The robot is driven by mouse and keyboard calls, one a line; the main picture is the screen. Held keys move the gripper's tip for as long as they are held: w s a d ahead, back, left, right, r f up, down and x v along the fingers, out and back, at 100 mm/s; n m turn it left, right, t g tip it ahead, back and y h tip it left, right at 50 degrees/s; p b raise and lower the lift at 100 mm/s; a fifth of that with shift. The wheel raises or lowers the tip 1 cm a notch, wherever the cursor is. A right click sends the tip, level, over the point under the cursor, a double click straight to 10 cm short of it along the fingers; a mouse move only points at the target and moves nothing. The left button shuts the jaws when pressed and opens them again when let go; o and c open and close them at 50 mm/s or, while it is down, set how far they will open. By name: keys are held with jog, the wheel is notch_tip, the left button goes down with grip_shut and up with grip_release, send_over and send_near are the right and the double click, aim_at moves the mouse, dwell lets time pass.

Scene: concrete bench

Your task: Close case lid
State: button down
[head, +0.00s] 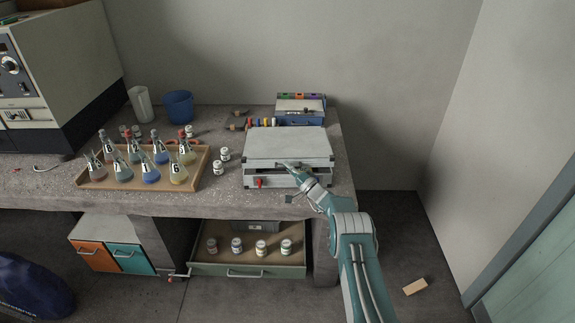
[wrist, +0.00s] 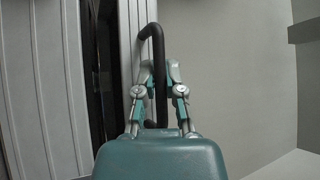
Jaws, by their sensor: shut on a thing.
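The silver case (head: 254,178) stands near the right end of the concrete bench. Its lid (head: 288,143) lies over the base, with a dark gap along the front between them. In the wrist view a ribbed silver panel (wrist: 40,80) of the case fills the left side, beside a dark gap. A black handle (wrist: 148,32) stands out from a silver strip of the case. My gripper (head: 288,166) is at the front of the case; in the wrist view its fingers (wrist: 158,75) are shut around the handle. The fingers hide part of the handle.
A tray (head: 82,184) of flasks and small white jars (head: 218,168) stand left of the case. A blue organiser box (head: 318,118) is behind it. Below, a drawer (head: 220,269) with several jars stands open. A block (head: 415,286) lies on the floor at right.

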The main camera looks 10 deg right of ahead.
dwell(0.3)
jog(key=c, duration=1)
grip_release()
jog(key=v, duration=1.2)
jog(key=shift+f, duration=0.15)
jog(key=shift+a, duration=0.1)
